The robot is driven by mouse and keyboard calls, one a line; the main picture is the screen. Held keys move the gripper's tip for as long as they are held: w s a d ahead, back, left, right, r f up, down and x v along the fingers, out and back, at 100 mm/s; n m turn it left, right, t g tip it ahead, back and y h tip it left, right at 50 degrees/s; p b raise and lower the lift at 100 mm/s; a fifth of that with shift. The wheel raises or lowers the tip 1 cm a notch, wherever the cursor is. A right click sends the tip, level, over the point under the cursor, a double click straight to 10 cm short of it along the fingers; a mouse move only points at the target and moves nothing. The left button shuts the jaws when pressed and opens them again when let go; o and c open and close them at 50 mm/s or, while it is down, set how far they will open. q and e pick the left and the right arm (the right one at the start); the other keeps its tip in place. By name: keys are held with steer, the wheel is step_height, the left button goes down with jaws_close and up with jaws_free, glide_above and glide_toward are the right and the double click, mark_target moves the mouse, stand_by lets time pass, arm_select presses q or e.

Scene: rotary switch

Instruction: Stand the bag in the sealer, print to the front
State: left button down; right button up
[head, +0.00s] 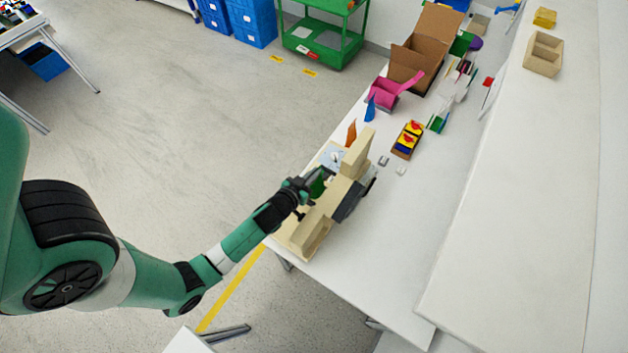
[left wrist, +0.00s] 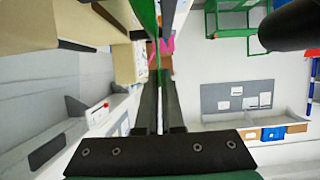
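The sealer (head: 345,186) is a beige machine with a tall block, a low front block and a dark grey panel, standing at the table's near left edge. My left gripper (head: 314,183) reaches in over it from the left. The green bag (head: 318,186) shows in part at the fingertips, beside the tall block. In the left wrist view the bag (left wrist: 149,28) is a thin green sheet seen nearly edge-on, between the tips of the two close-set fingers (left wrist: 158,75). The gripper looks shut on it. The print and the bag's lower edge cannot be made out. My right gripper is not in view.
Orange (head: 351,133) and blue (head: 370,109) upright pieces stand behind the sealer. Beyond are a tray of yellow and red packs (head: 407,139), a pink holder (head: 384,93) and an open cardboard box (head: 425,48).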

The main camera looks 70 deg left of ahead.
mark_target(319, 184)
arm_select(q)
steer(key=shift+f+b, duration=0.85)
steer(key=shift+f, duration=0.95)
steer(key=shift+f, duration=0.2)
steer(key=c, duration=1.1)
jaws_free()
steer(key=shift+o, duration=0.2)
steer(key=shift+r, duration=0.1)
